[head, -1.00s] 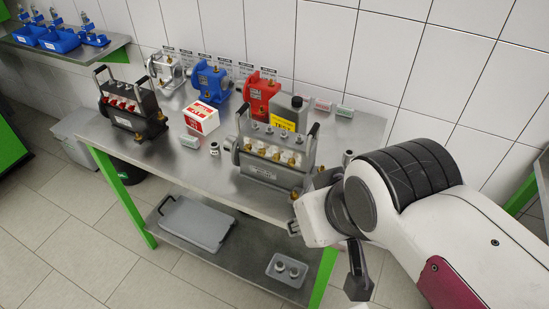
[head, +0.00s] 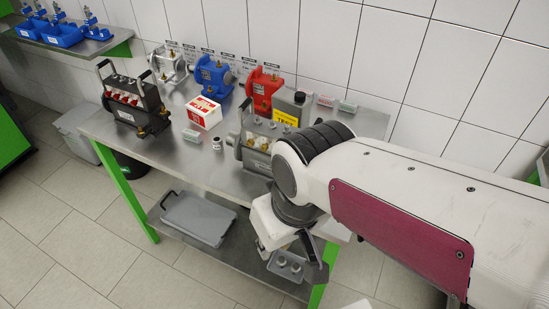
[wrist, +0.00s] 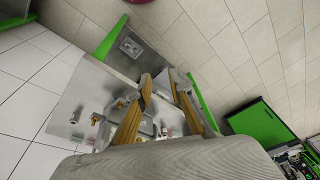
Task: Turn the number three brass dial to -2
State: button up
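The grey pump unit (head: 257,150) stands on the metal table (head: 205,165). Its right part is hidden behind my arm in the head view. A few brass dials (head: 250,142) show on it there, too small to read numbers or settings, and I cannot tell which is number three. My gripper (wrist: 160,80) is open and empty in the wrist view, its two fingers apart.
A black unit with red knobs (head: 128,100) stands left on the table. The lower shelf holds a grey case lid (head: 197,217) and a tray (head: 288,268).

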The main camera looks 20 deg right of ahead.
jog(key=w+a+f+m+y, duration=0.1)
jog(key=w+a+f, duration=0.3)
jog(key=a+f, duration=0.3)
jog(key=w+a+f+m+y, duration=0.1)
jog(key=w+a+f, duration=0.2)
jog(key=a+f, duration=0.35)
jog(key=w+a+f+m+t+h, duration=0.2)
jog(key=w+a+f+m+t, duration=0.15)
jog(key=w+f, duration=0.35)
jog(key=w+d+r+m+t+h, duration=0.1)
jog(key=w+d+m+t+h, duration=0.1)
jog(key=w+d+h, duration=0.3)
jog(key=d+m+t+h, duration=0.2)
jog(key=d, duration=0.5)
jog(key=d+r+m+t+h, duration=0.1)
jog(key=d+r+h, duration=0.2)
jog(key=r, duration=0.4)
jog(key=d+r+m+t+h, duration=0.1)
jog(key=d+r+m+h, duration=0.1)
jog(key=d+r+h, duration=0.2)
notch_tip(320, 180, up, 3)
jog(key=shift+s+d+f+t, duration=0.1)
jog(key=shift+s+d+t, duration=0.1)
jog(key=shift+d+t, duration=0.15)
